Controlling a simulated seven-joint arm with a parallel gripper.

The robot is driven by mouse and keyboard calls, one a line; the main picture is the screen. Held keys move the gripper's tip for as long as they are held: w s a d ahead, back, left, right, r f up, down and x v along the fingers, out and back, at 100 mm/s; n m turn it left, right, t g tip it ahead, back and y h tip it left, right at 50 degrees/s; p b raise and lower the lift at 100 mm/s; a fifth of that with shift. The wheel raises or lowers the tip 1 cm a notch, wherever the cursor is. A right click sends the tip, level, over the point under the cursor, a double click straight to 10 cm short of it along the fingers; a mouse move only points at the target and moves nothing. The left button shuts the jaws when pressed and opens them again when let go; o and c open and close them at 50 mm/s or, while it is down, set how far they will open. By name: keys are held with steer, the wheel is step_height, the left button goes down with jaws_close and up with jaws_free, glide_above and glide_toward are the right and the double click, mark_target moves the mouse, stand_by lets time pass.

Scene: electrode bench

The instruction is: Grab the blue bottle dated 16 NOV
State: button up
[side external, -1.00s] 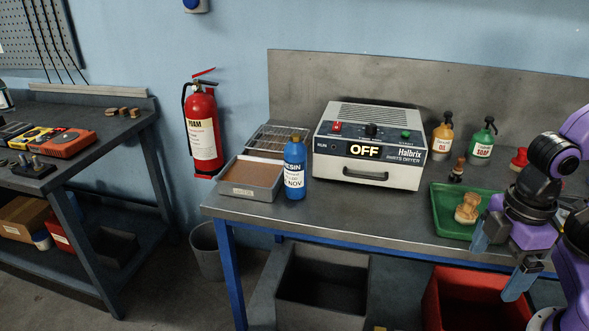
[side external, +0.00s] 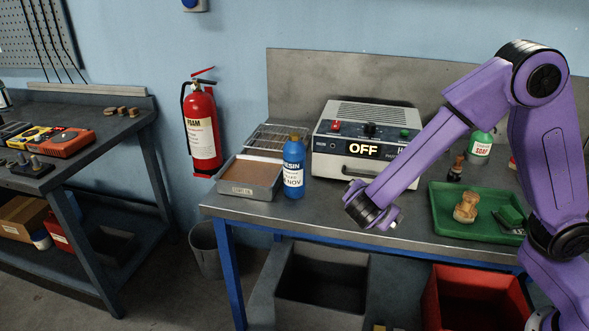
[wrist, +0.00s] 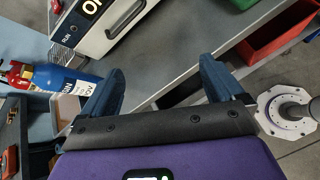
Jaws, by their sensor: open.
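The blue bottle (side external: 294,170) stands upright near the bench's front edge, with a brown cap and a white label reading RESIN and NOV; the day number is too small to read. In the wrist view the blue bottle (wrist: 52,78) lies sideways in the picture at the left, outside the left finger. My gripper (wrist: 157,85) is open, with nothing between its two blue fingers. In the side view my wrist is to the right of the bottle, in front of the dryer, and the fingers are hidden.
A grey tray (side external: 231,189) touches or nearly touches the bottle's left side. The white dryer (side external: 345,150) stands behind it to the right. A green tray (side external: 442,222) with a brush (side external: 465,207) is at the right. The bench between bottle and green tray is clear.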

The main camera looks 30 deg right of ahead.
steer(key=w+a+f+n+t+h, duration=0.1)
steer(key=w+a+f+n+t, duration=0.3)
steer(key=w, duration=0.4)
steer(key=n+t+y, duration=0.1)
steer(key=n+t, duration=0.4)
steer(key=n, duration=0.1)
glide_toward(294, 168)
step_height(294, 168, down, 3)
steer(key=s, duration=0.2)
steer(key=x, duration=1.6)
steer(key=shift+w+a+f, duration=0.2)
steer(key=shift+w, duration=0.25)
steer(key=shift+r, duration=0.1)
steer(key=c, duration=1.5)
